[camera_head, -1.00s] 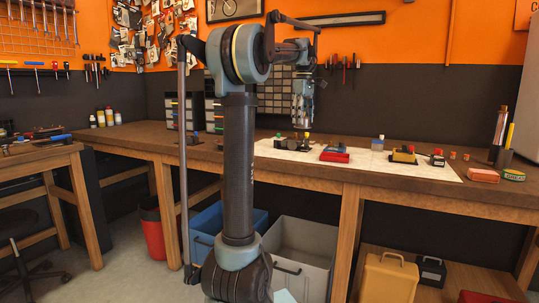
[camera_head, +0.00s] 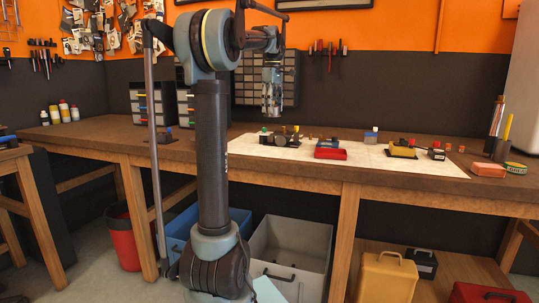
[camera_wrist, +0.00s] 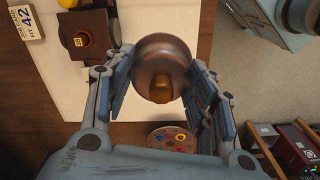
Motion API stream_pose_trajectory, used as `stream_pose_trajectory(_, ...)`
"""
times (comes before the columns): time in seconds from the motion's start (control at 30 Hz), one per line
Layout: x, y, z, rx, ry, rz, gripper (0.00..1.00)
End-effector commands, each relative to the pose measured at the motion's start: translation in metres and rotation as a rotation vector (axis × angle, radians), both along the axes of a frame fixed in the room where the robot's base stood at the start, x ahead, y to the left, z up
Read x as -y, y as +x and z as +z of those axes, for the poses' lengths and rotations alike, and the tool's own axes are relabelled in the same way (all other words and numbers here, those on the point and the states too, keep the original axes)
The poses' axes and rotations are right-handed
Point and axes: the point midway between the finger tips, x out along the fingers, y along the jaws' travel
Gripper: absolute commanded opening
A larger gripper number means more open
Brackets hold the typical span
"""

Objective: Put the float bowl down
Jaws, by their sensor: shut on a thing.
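In the wrist view the float bowl (camera_wrist: 163,62) is a round, dull brown metal bowl with a brassy stub at its middle. My gripper (camera_wrist: 160,75) has its two fingers on either side of the bowl and is shut on it. In the head view my gripper (camera_head: 272,108) points down over the left part of the workbench, above the white mat (camera_head: 375,163).
On the mat stand a red tray (camera_head: 330,153), a yellow-based part (camera_head: 403,150) and several small parts. A dark block with a brown round piece (camera_wrist: 85,40) shows near the bowl in the wrist view, as does a disc with coloured spots (camera_wrist: 170,138). Bare mat shows between the parts.

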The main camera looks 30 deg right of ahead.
Motion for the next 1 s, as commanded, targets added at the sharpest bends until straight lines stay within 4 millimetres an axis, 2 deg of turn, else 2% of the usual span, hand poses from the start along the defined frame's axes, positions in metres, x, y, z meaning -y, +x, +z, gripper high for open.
stream_pose_trajectory(0.6, -0.001, 0.002, -0.1, 0.0, -0.001, -0.001, 0.25)
stream_pose_trajectory(0.87, -0.001, 0.002, -0.118, 0.0, -0.001, -0.001, 0.25)
stream_pose_trajectory(1.0, -0.001, 0.002, -0.134, 0.0, -0.001, -0.001, 0.25)
